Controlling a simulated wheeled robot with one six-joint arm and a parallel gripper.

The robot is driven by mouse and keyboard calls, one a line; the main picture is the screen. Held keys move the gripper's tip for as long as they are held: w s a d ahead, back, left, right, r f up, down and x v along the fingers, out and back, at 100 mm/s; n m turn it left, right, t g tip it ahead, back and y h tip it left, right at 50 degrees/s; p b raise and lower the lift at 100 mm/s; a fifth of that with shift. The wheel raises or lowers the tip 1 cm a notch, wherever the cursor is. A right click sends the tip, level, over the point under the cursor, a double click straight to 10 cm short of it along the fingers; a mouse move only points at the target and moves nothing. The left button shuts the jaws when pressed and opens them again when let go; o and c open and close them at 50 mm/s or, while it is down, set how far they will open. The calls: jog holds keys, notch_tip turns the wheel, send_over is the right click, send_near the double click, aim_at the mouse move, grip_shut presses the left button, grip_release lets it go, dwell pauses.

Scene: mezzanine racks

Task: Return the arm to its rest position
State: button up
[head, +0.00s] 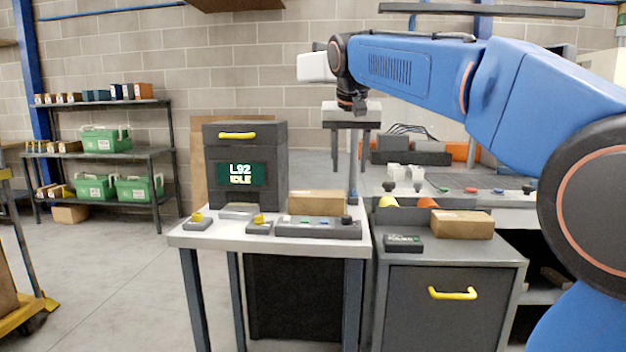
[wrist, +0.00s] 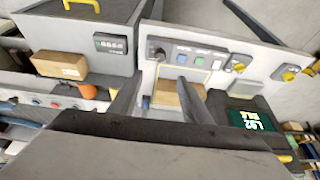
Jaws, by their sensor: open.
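My blue arm reaches in from the right of the head view. Its end hangs down over the back right of a white-topped table (head: 190,239). My gripper (head: 349,176) points downward with its two dark fingers apart and nothing between them. In the wrist view the open fingers (wrist: 160,88) straddle the sight line to a cardboard box (wrist: 163,94) lying below on the table. That box (head: 316,202) stands behind a button panel (head: 318,228) in the head view. I cannot tell the exact height of the fingertips above the table.
A dark cabinet with an "L92 IDLE" screen (head: 241,174) stands on the table's left. A grey drawer cabinet (head: 450,315) to the right carries a cardboard box (head: 462,224) and a small black device (head: 403,243). Shelves with green crates (head: 105,139) stand far left. Open floor lies left of the table.

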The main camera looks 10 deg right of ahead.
jog(key=s+d+f+n, duration=0.1)
jog(key=s+f, duration=1.5)
jog(key=s, duration=0.1)
jog(key=s+d+f+n+y, duration=0.1)
jog(key=s+d+f+n, duration=0.1)
jog(key=s+f, duration=1.4)
jog(key=shift+s+d+f+n+t, duration=0.15)
jog(key=shift+s+f+n+t, duration=0.2)
jog(key=shift+f, duration=0.45)
